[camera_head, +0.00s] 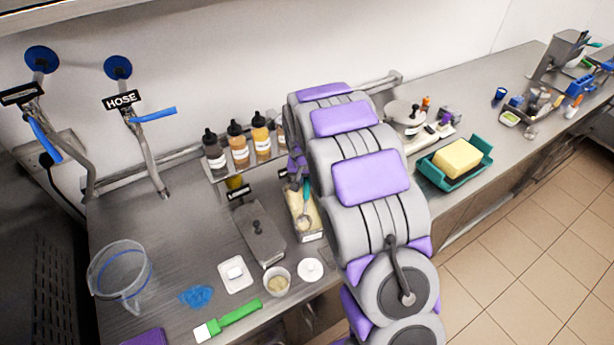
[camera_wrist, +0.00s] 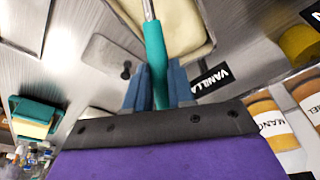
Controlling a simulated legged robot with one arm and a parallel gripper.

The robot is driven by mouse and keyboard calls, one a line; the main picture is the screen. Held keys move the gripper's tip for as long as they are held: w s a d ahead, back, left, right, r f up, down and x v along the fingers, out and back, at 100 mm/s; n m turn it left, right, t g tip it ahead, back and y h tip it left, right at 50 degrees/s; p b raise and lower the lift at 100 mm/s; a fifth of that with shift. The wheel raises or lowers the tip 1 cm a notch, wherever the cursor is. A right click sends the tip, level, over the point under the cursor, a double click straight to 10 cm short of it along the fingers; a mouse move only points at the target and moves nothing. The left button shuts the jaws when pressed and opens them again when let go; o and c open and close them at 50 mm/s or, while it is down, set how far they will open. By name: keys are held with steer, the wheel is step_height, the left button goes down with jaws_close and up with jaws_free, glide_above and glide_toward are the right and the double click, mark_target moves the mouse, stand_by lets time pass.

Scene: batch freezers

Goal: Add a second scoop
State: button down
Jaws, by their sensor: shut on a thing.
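My gripper (camera_wrist: 158,88) is shut on the teal handle of a scoop (camera_wrist: 156,55). The handle also shows in the head view (camera_head: 307,188), beside my purple and grey arm, which hides most of the gripper. The scoop's metal end points down into an open tub of pale ice cream (camera_head: 294,199). The tub also shows at the top of the wrist view (camera_wrist: 185,20), near a black VANILLA label (camera_wrist: 210,79). The scoop's head appears at or in the ice cream; its exact contact is unclear. A small cup (camera_head: 277,281) with pale contents stands near the front edge.
A grey lidded tub (camera_head: 262,236) is left of the open one. Sauce bottles (camera_head: 238,143) stand behind on a rack. A teal tray (camera_head: 480,165) holds a yellow block at right.

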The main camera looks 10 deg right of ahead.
steer(key=shift+w+d+f+g+p, duration=0.3)
steer(key=shift+w+g+p, duration=0.15)
steer(key=shift+p, duration=0.3)
steer(key=shift+r, duration=0.1)
steer(key=shift+w+d+r, duration=0.1)
steer(key=shift+w+r, duration=0.05)
steer(key=shift+r, duration=0.65)
steer(key=shift+w+r+p, duration=0.25)
steer(key=shift+r+p, duration=0.1)
steer(key=shift+r, duration=0.25)
steer(key=shift+w+r+p, duration=0.25)
steer(key=shift+r+p, duration=0.05)
steer(key=shift+r, duration=0.25)
steer(key=shift+w+d+f+g+y+p, duration=0.1)
steer(key=shift+w+d+g+y+p, duration=0.25)
steer(key=shift+w+g+p, duration=0.4)
steer(key=shift+w+d+g+y+p, duration=0.3)
steer(key=shift+w+g+p, duration=0.45)
steer(key=shift+p, duration=0.5)
steer(key=shift+g, duration=0.35)
steer(key=shift+p, duration=0.4)
